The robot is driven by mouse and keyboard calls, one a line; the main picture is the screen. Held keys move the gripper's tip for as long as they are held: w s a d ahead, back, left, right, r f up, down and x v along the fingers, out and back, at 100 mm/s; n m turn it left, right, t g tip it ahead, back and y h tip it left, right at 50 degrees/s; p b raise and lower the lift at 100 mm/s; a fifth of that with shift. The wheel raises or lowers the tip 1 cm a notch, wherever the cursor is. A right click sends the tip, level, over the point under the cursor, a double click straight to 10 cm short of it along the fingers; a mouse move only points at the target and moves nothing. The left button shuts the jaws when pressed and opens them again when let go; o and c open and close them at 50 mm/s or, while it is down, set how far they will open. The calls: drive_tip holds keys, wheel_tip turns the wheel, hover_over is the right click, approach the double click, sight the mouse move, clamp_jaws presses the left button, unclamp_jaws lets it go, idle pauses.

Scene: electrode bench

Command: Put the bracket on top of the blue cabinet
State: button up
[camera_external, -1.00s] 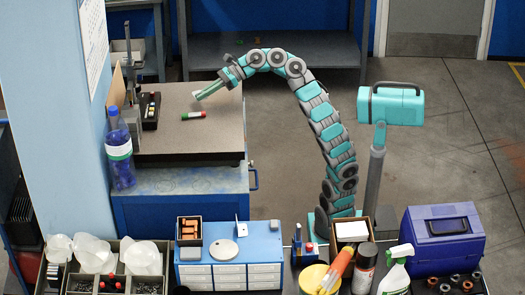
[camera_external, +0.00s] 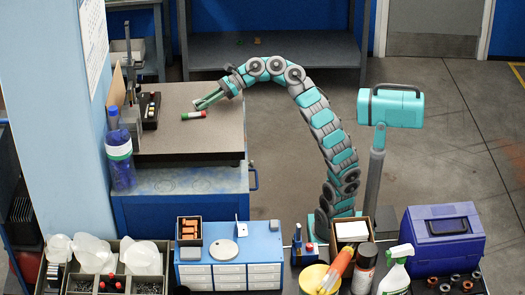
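The blue cabinet (camera_external: 262,243) with white drawers stands at the front of the view. A small pale upright piece (camera_external: 238,230) that looks like the bracket stands on its top, beside a round grey disc. My gripper (camera_external: 197,105) is well away from it, over the brown benchtop. Its two fingers are apart, with nothing seen between them.
The cabinet top also holds a tray of orange parts (camera_external: 190,231) and a small grey block (camera_external: 274,225). A blue bottle (camera_external: 120,160) stands left of the benchtop (camera_external: 190,140). A spray bottle (camera_external: 398,270) and a purple case (camera_external: 443,240) are at front right.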

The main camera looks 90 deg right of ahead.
drive_tip(key=shift+o, duration=0.8)
drive_tip(key=shift+s+d+r, duration=0.1)
drive_tip(key=shift+s+r, duration=0.05)
drive_tip(key=shift+r, duration=0.15)
wheel_tip(320, 180, up, 4)
hover_over(231, 101)
drive_tip(key=shift+o, duration=0.5)
drive_tip(key=shift+s+d+r+b, duration=0.1)
drive_tip(key=shift+s+r+b, duration=0.2)
drive_tip(key=shift+s, duration=0.15)
drive_tip(key=shift+f, duration=0.1)
